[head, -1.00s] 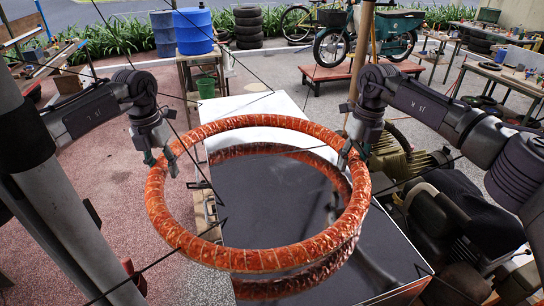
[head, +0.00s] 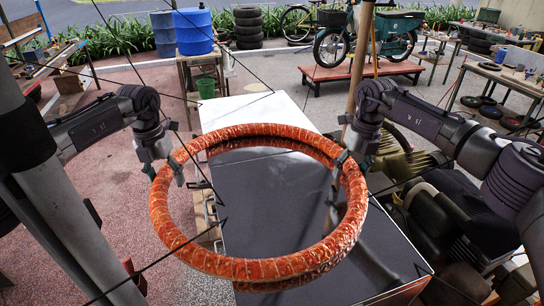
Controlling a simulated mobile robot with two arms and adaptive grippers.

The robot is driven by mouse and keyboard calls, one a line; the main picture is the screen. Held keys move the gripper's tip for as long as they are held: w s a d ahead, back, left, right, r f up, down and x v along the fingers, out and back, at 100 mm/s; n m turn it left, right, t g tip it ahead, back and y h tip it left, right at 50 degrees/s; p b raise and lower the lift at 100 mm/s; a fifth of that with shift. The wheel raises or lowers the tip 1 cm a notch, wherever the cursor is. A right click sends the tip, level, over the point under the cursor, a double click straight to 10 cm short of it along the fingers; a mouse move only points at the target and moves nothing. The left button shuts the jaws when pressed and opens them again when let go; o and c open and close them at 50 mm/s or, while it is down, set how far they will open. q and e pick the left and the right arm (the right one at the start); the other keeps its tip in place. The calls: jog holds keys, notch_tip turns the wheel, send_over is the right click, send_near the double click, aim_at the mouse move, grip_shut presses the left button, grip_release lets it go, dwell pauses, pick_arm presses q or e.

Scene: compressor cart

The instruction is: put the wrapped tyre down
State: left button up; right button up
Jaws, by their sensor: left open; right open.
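The wrapped tyre (head: 163,215), a large ring in shiny orange-red wrapping, lies flat at the dark glossy top of the cart (head: 275,195). Its reflection shows close beneath it; I cannot tell whether the tyre fully touches the top. Its left side sticks out past the top's left edge. My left gripper (head: 165,176) is open at the tyre's upper left rim. My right gripper (head: 352,162) is open at the tyre's upper right rim. The fingers are close to the tyre on both sides; their exact contact is hard to see.
A white panel (head: 245,108) lies at the far end of the top. Dark machinery (head: 440,215) crowds the right side. A table with a blue drum (head: 194,32) stands behind, and a moped (head: 350,45) sits on a red platform (head: 365,70). Paving at left is fairly open.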

pick_arm(q)
jog(key=shift+r, duration=0.1)
pick_arm(e)
jog(key=shift+r, duration=0.25)
pick_arm(q)
notch_tip(320, 180, up, 12)
jog(key=shift+w+a, duration=0.15)
jog(key=shift+a, duration=0.2)
pick_arm(e)
notch_tip(320, 180, up, 12)
jog(key=d, duration=0.1)
jog(key=shift+w+f, duration=0.15)
jog(key=shift+f, duration=0.1)
